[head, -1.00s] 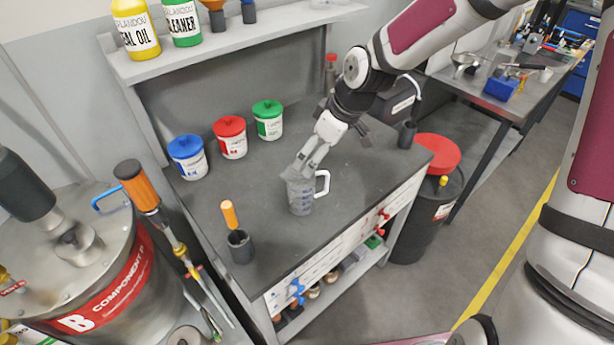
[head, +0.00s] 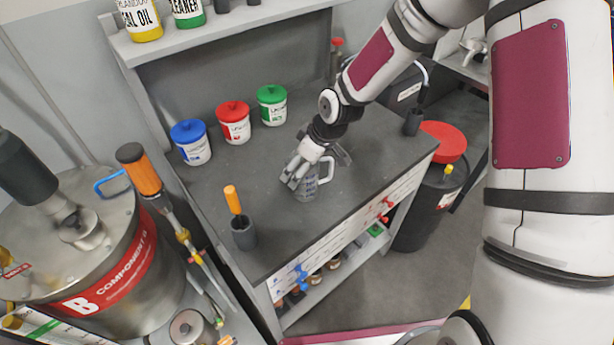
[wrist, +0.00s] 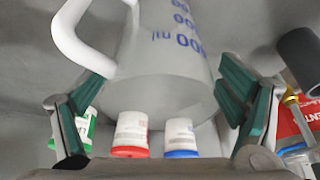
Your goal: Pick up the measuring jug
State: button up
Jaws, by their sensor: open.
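The measuring jug (head: 307,190) is clear grey with a pale handle and stands on the dark workbench (head: 350,200). My gripper (head: 292,178) is at the jug and partly covers its upper left side in the head view. In the wrist view the jug (wrist: 165,65) fills the space between the two green-padded fingers of my gripper (wrist: 158,88). Its blue markings appear upside down, and its white handle (wrist: 75,40) is on the left. The fingers are apart, with a gap visible beside the jug's left side. Contact on the right cannot be told.
Blue-lidded (head: 190,142), red-lidded (head: 233,122) and green-lidded (head: 271,104) tubs stand at the bench's back. A dark cup (head: 243,234) with an orange-handled tool stands front left. A red-lidded bin (head: 430,195) is at the right. Bench between cup and jug is clear.

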jog(key=shift+w+a+f, duration=0.15)
jog(key=shift+f, duration=0.3)
jog(key=c, duration=1.3)
jog(key=shift+r, duration=0.1)
